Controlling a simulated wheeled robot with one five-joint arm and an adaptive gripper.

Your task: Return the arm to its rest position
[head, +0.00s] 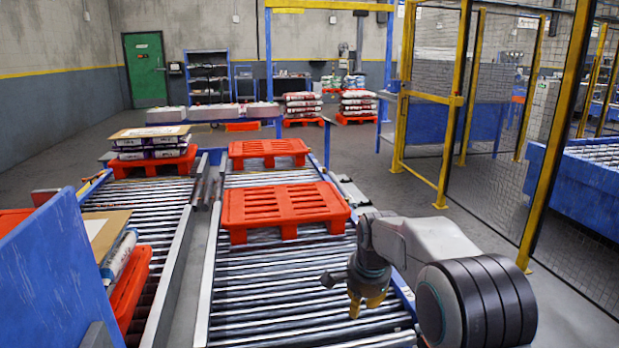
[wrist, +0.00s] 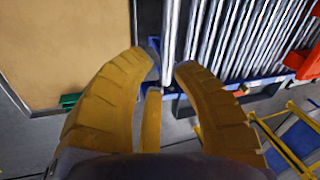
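My arm reaches in from the lower right of the head view, over the right-hand roller conveyor. My gripper (head: 366,304) points down above the rollers and is small there. In the wrist view my gripper (wrist: 166,62) shows its yellow curved fingers with a gap between the tips. Nothing is held between them. A third finger shows low in the middle. Conveyor rollers (wrist: 235,35) lie beyond the fingertips.
Empty orange pallets (head: 285,207) (head: 268,150) sit on the right conveyor (head: 270,290). Stacked sacks (head: 150,143) on a pallet stand on the left conveyor. A blue panel (head: 50,280) is at lower left. A yellow-framed mesh fence (head: 440,100) stands right. A flat tan surface (wrist: 70,50) fills the wrist view's upper left.

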